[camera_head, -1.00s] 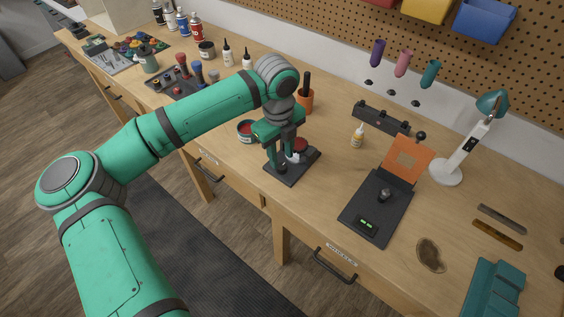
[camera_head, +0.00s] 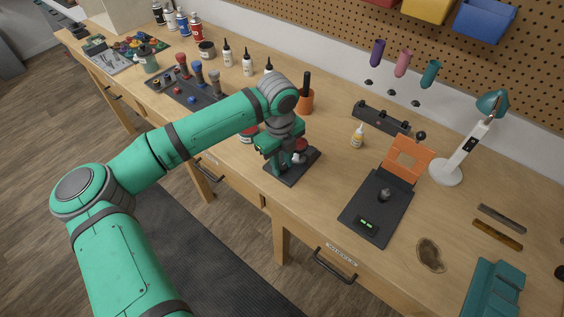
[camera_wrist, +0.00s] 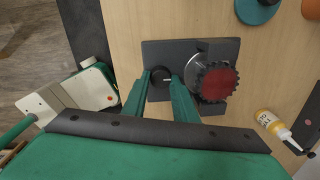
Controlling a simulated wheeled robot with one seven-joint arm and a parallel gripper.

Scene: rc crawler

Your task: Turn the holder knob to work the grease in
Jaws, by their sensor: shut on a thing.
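The holder is a dark plate (camera_head: 292,176) on the bench; it also shows in the wrist view (camera_wrist: 222,48). A round part with a ribbed edge and red top (camera_wrist: 216,82) is mounted on its right side. A small black knob (camera_wrist: 162,75) with a pale mark stands at the plate's left. My gripper (camera_wrist: 161,79) points down at the plate, with its two green fingers shut on the knob, one on each side. In the head view my gripper (camera_head: 284,158) stands over the holder and hides the knob.
In the head view, a black pad with an orange flap (camera_head: 408,160) and a white lamp (camera_head: 468,150) stand to the right. An orange cup (camera_head: 305,102) is behind my gripper.

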